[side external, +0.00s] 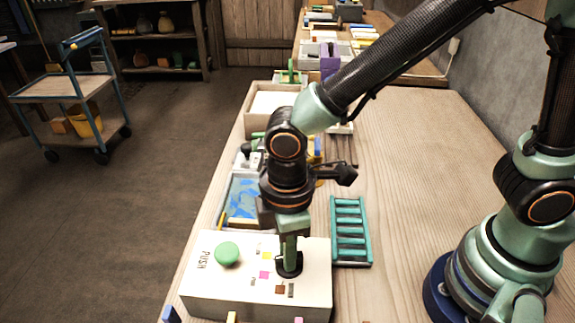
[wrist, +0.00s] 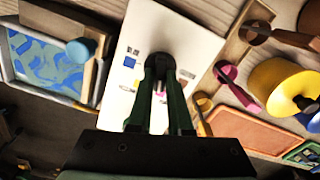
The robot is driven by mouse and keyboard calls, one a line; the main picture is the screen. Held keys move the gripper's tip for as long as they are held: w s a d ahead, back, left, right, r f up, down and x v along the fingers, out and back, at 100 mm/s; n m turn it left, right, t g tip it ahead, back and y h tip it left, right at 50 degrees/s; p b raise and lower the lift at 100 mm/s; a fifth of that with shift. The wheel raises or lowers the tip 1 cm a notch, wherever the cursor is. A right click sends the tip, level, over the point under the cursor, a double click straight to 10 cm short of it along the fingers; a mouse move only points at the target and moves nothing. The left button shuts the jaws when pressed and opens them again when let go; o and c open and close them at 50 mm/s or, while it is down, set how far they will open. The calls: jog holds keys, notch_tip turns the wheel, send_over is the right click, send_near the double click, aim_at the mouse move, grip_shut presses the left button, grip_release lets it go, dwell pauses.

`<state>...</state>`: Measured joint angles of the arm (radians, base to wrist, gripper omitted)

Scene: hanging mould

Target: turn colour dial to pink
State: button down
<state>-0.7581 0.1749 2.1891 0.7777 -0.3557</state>
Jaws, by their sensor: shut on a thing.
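A white box (side external: 215,285) stands at the front of the bench with a black round dial (side external: 289,271) on its top. Small colour patches lie around the dial, among them a pink patch (side external: 264,274), a yellow patch (side external: 267,255) and a brown patch (side external: 280,289). My gripper (side external: 289,258) points straight down and is shut on the dial's knob. In the wrist view its green fingers reach the black dial (wrist: 158,60), with a blue patch (wrist: 130,62) to the left. The fingers hide much of the knob, so I cannot tell which colour it points to.
A green push button (side external: 227,253) stands on the same box, left of the dial. A teal rack (side external: 350,232) lies behind the box to the right. A blue-patterned tray (side external: 243,198) is behind it. The bench right of the rack is clear.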

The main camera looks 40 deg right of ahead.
jog(key=shift+n, duration=0.6)
jog(key=c, duration=0.8)
grip_release()
jog(key=shift+c, duration=0.2)
notch_tip(320, 180, up, 12)
jog(key=shift+d+r, duration=0.1)
jog(key=w+d+r+m+t, duration=0.1)
jog(key=w+d+m+t, duration=0.1)
jog(key=d+m, duration=0.5)
jog(key=w+d+r+m+t, duration=0.1)
jog(key=d+m, duration=0.6)
jog(key=d, duration=0.9)
jog(key=w+t, duration=0.1)
jog(key=t, duration=0.1)
jog(key=shift+r+t, duration=0.3)
jog(key=shift+r, duration=0.05)
